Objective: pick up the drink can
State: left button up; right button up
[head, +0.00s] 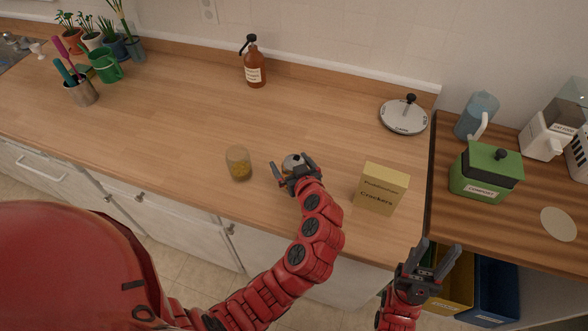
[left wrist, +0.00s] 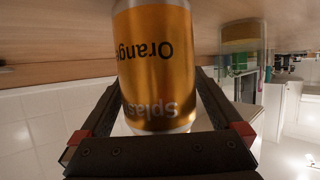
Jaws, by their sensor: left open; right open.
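The drink can (head: 293,162) stands on the wooden counter; only its silvery top shows in the head view, behind my left gripper. In the left wrist view the can (left wrist: 157,65) is orange-gold with "Orange" and "Splash" lettering, seen upside down. My left gripper (head: 294,170) is open, with a finger on each side of the can; I cannot tell whether either touches it. It also shows in the left wrist view (left wrist: 160,100). My right gripper (head: 434,260) is open and empty, in front of the counter at the lower right.
A glass jar (head: 238,163) stands left of the can, and a yellow crackers box (head: 381,189) stands to its right. A green compost bin (head: 486,172) is at right.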

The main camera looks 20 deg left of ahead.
pick_arm(q)
jog(key=shift+w, duration=0.1)
jog(key=shift+c, duration=0.2)
jog(key=c, duration=1.1)
jog(key=shift+c, duration=0.2)
